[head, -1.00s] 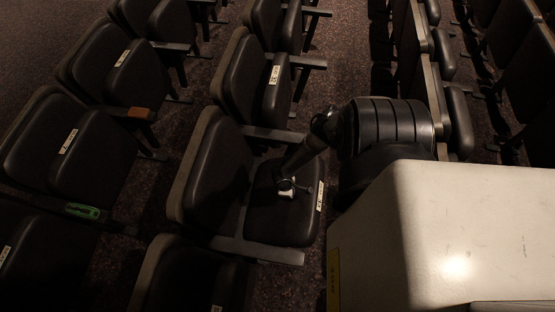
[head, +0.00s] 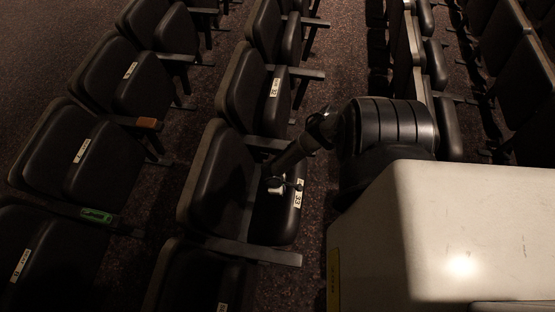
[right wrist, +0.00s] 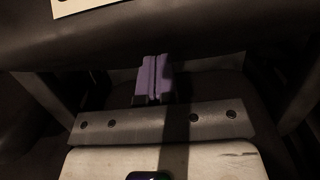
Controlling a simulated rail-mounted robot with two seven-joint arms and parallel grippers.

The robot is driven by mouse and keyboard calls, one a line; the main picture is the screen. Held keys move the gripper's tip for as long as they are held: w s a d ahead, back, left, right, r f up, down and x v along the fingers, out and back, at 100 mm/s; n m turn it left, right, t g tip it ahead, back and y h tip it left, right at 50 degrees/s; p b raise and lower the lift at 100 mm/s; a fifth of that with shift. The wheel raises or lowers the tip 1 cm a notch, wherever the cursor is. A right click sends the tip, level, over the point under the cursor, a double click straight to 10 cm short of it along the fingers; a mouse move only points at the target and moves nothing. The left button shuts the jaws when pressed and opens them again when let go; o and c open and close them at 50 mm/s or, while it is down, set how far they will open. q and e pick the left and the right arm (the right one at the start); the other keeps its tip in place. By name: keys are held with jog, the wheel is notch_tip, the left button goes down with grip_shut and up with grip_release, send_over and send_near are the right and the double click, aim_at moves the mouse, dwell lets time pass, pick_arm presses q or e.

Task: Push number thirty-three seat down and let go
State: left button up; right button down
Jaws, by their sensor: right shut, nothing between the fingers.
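The number thirty-three seat (head: 270,225) is a dark padded folding seat with a white "33" label (head: 299,195) on its front edge. In the head view it stands partly tilted up, out from its backrest (head: 222,178). My right gripper (head: 277,187) is shut and empty, over the seat pan between the backrest and the label. Whether it touches the pad is hard to tell. In the right wrist view my closed fingers (right wrist: 153,68) look purple against dark surfaces, with a pale label strip at the top left. My left gripper is not in view.
The number 32 seat (head: 270,98) is behind it in the same row. Armrests flank the seat, one in front (head: 250,252). Another row stands to the left with a green tag (head: 96,216) on an armrest.

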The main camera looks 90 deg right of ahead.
jog(key=w+p+v, duration=0.2)
jog(key=p+v, duration=1.4)
jog(key=v, duration=0.5)
jog(key=shift+w+d, duration=0.2)
jog(key=shift+w, duration=0.1)
